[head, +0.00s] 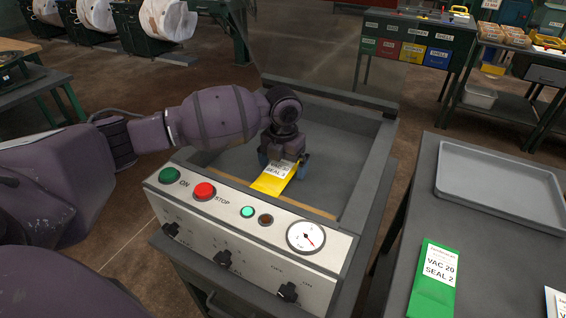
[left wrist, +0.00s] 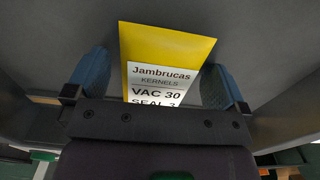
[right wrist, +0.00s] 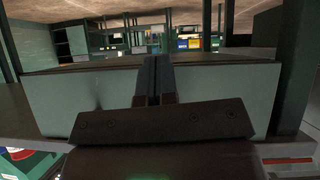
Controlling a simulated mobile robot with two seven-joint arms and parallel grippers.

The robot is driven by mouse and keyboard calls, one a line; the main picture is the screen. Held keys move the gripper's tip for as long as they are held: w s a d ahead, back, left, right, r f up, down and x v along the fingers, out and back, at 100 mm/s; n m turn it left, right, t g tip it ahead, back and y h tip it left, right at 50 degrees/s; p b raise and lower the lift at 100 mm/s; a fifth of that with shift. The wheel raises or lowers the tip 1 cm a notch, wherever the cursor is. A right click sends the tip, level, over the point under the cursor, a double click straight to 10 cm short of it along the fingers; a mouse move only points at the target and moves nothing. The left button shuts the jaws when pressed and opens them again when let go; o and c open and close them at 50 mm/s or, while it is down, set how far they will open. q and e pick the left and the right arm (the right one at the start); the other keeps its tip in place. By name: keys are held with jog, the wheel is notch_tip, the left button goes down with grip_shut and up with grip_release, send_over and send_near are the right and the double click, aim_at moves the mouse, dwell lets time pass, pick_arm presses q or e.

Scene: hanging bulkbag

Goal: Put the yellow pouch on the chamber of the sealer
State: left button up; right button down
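The yellow pouch (head: 270,184), with a white label, lies in the sealer's grey chamber (head: 335,140) near its front edge. My left gripper (head: 284,163) is above the pouch's far end, pointing down and hiding that end. In the left wrist view the pouch (left wrist: 170,45) lies between two blue fingers (left wrist: 155,82) spread wide, with a gap on its left and the right finger close to its edge. I cannot tell if that finger touches it. My right gripper (right wrist: 152,80) has its fingers together with nothing between them.
The sealer's panel (head: 250,225) with buttons and a gauge stands in front of the chamber, and its clear lid (head: 330,60) is raised behind. On the right, a dark table holds a green pouch (head: 433,280) and a grey tray (head: 500,185).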

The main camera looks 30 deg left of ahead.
pick_arm(q)
jog(key=shift+r, duration=0.15)
jog(key=shift+r, duration=0.3)
notch_tip(320, 180, up, 12)
jog(key=p, duration=0.2)
jog(key=shift+f, duration=0.25)
